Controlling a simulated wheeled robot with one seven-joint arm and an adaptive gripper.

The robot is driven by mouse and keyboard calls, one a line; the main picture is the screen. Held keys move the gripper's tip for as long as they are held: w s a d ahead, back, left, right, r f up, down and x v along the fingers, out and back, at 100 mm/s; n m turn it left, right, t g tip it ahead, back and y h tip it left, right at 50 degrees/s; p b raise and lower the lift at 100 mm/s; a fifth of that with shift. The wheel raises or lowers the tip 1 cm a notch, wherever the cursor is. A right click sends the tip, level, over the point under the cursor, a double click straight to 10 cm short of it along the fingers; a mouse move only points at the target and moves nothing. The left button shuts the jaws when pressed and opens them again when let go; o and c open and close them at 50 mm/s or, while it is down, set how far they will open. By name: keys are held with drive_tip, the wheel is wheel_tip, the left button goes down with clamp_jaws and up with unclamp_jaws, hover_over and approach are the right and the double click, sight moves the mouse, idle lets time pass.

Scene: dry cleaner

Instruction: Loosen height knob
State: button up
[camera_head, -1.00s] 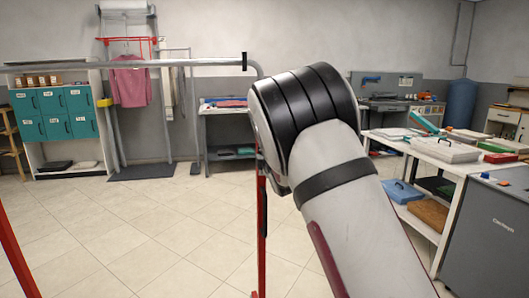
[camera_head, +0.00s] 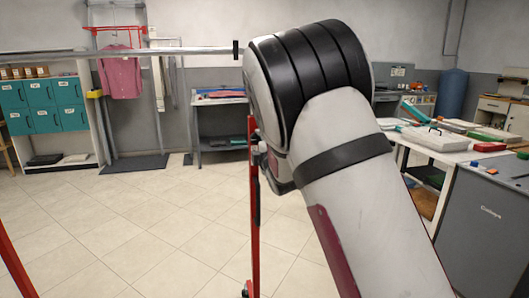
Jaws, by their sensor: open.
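A clothes rack stands in front of me, with a red upright post (camera_head: 253,215) near the middle and a grey horizontal rail (camera_head: 150,53) ending in a black cap. Another red leg (camera_head: 14,262) shows at the left edge. A small pale part lies against the post beside my arm's black joint; I cannot tell whether it is the height knob or part of my arm. My arm, white with a ribbed black joint, covers the area right of the post. My gripper is not visible, so its place relative to the knob is hidden.
Tiled floor (camera_head: 170,225) is open on the left. A worktable (camera_head: 450,142) with trays and a grey machine (camera_head: 488,222) stand at right. Teal lockers (camera_head: 40,106), a hanging pink shirt (camera_head: 121,75) and a small table (camera_head: 222,97) stand along the back.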

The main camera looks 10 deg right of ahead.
drive_tip(key=s, duration=0.7)
drive_tip(key=shift+s, duration=0.15)
drive_tip(key=s+f+m+g, duration=0.2)
drive_tip(key=s+m+g, duration=0.65)
drive_tip(key=s, duration=1.75)
drive_tip(key=s+f+m+g, duration=0.3)
drive_tip(key=s+m+g, duration=0.6)
drive_tip(key=s, duration=1.6)
wheel_tip(320, 180, up, 14)
drive_tip(key=t+p, duration=0.3)
drive_tip(key=p, duration=0.9)
drive_tip(key=shift+s+d+r+t, duration=0.15)
drive_tip(key=shift+s+t, duration=0.05)
drive_tip(key=shift+t, duration=0.15)
